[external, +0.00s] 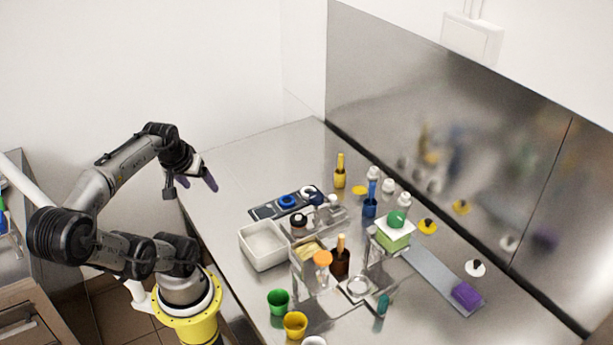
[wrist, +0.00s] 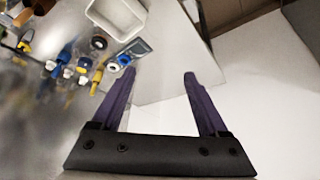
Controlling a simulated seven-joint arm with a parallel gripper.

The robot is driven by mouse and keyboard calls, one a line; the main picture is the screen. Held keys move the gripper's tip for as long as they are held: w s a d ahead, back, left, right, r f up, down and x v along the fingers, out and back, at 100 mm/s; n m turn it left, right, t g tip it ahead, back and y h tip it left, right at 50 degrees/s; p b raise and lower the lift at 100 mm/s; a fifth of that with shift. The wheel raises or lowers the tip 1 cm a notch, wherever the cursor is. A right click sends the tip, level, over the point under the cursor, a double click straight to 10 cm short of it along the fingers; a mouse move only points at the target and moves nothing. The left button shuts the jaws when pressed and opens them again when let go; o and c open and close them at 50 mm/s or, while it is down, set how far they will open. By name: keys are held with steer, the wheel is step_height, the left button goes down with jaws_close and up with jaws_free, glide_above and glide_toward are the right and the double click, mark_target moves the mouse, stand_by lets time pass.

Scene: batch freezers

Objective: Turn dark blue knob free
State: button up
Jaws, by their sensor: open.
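A dark panel (external: 262,212) lies on the steel table, with a blue ring-shaped knob (external: 287,201), a white ring (external: 306,192) and a dark blue round part (external: 316,198) at its right end. The dark blue part looks like the dark blue knob, but it is small and partly crowded by its neighbours. In the wrist view the panel (wrist: 138,47) shows beyond the left fingertip, with the blue ring (wrist: 123,59) and the white ring (wrist: 113,66) near it. My gripper (external: 207,179) is open and empty, raised left of the panel and apart from it; its purple fingers (wrist: 160,75) are spread.
A white bin (external: 262,246) stands in front of the panel. The table's back left (external: 255,155) is clear. A steel wall runs behind.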

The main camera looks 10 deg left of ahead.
steer(key=shift+s+r+n, duration=0.1)
steer(key=shift+n, duration=0.4)
steer(key=w+d+r+n, duration=0.1)
steer(key=w+r+n, duration=0.3)
steer(key=w+r, duration=0.15)
steer(key=g, duration=0.6)
glide_above(316, 195)
step_height(316, 195, down, 9)
steer(key=shift+n, duration=0.3)
step_height(316, 195, down, 13)
steer(key=shift+w+f, duration=0.1)
steer(key=shift+f, duration=0.05)
